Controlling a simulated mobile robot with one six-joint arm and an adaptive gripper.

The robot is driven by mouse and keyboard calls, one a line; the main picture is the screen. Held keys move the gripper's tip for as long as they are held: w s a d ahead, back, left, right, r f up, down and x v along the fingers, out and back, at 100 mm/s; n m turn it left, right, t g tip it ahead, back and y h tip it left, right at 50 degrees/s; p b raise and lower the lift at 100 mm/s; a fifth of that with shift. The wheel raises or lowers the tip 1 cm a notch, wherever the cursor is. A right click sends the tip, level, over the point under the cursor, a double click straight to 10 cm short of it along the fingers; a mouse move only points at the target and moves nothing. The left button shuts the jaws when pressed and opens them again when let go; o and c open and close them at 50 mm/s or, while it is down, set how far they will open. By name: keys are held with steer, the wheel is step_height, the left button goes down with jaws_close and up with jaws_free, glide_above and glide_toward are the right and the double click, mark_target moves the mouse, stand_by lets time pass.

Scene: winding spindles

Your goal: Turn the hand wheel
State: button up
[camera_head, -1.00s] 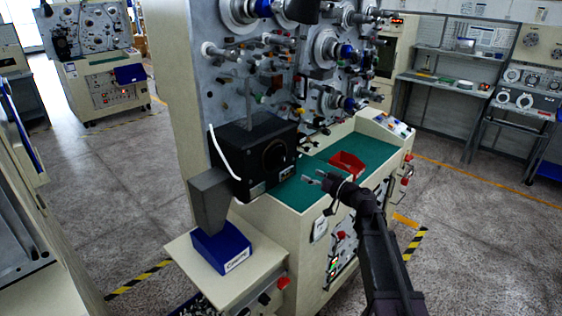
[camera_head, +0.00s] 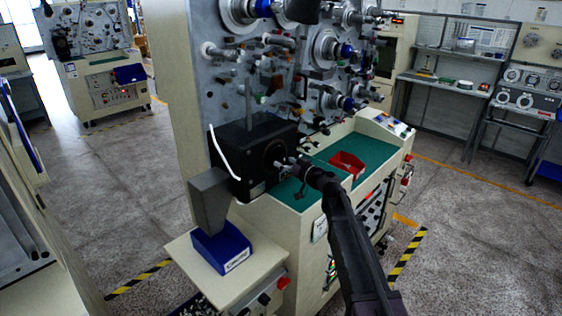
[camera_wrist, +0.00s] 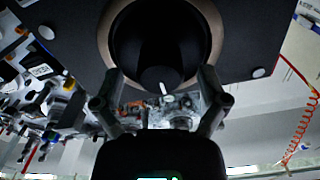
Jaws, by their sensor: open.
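A black box (camera_head: 240,150) on the machine's front carries a dark round wheel (camera_head: 273,150) on its right face. My gripper (camera_head: 285,164) is in front of the wheel. In the wrist view my gripper (camera_wrist: 160,78) is open, one finger on each side of the knob. I cannot tell whether the fingers touch it.
A red bin (camera_head: 347,164) stands on the green work surface (camera_head: 300,190) right of my gripper. A blue box (camera_head: 222,250) sits on a low shelf below a grey chute (camera_head: 210,200). Spindles and guides (camera_head: 325,50) crowd the panel above.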

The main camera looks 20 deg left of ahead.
steer(key=shift+x, duration=0.85)
steer(key=c, duration=1.1)
